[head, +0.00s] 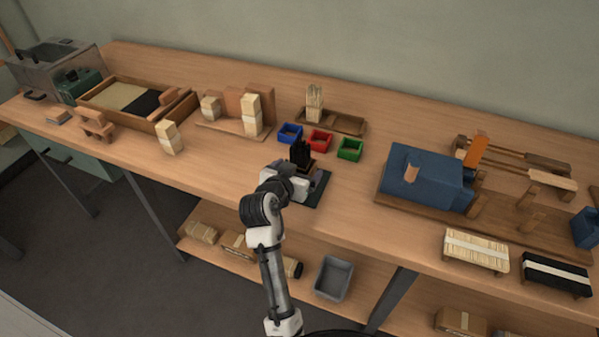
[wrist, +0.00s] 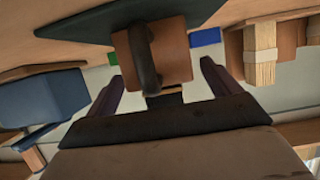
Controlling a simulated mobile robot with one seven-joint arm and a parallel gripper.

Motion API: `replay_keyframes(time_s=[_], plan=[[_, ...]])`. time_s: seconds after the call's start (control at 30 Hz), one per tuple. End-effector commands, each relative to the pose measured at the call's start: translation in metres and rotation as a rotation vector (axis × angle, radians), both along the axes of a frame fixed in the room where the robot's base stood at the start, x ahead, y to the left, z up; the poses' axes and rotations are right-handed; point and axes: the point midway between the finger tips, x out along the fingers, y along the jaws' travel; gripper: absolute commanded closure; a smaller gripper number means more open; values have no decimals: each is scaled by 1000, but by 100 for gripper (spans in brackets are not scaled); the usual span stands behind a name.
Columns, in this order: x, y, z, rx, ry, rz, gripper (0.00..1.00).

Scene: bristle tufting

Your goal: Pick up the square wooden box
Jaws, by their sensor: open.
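The square wooden box (wrist: 176,56) is a brown block with a dark curved piece across its front. In the wrist view it sits between the two fingers of my gripper (wrist: 161,72), beyond the palm, with gaps visible at its sides. In the head view only a small brown part of the box (head: 312,169) shows by my gripper (head: 300,157), above a dark mat (head: 318,191). My gripper is open. My wrist hides much of the box in the head view. Whether any finger touches it I cannot tell.
Blue (head: 290,133), red (head: 320,140) and green (head: 350,149) bins stand just behind. A wooden tray (head: 345,123) lies beyond them. A rack with pale bundles (head: 251,115) is to the left. A blue machine (head: 425,180) is to the right. Bench between is clear.

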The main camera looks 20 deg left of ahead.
Motion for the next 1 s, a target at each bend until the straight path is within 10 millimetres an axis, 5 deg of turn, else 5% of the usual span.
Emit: replay_keyframes(time_s=[0.23, 0.6, 1.0], plan=[[1, 0, -1, 0, -1, 0, 14], [1, 0, 0, 0, -1, 0, 62], [1, 0, 9, 1, -4, -2, 63]])
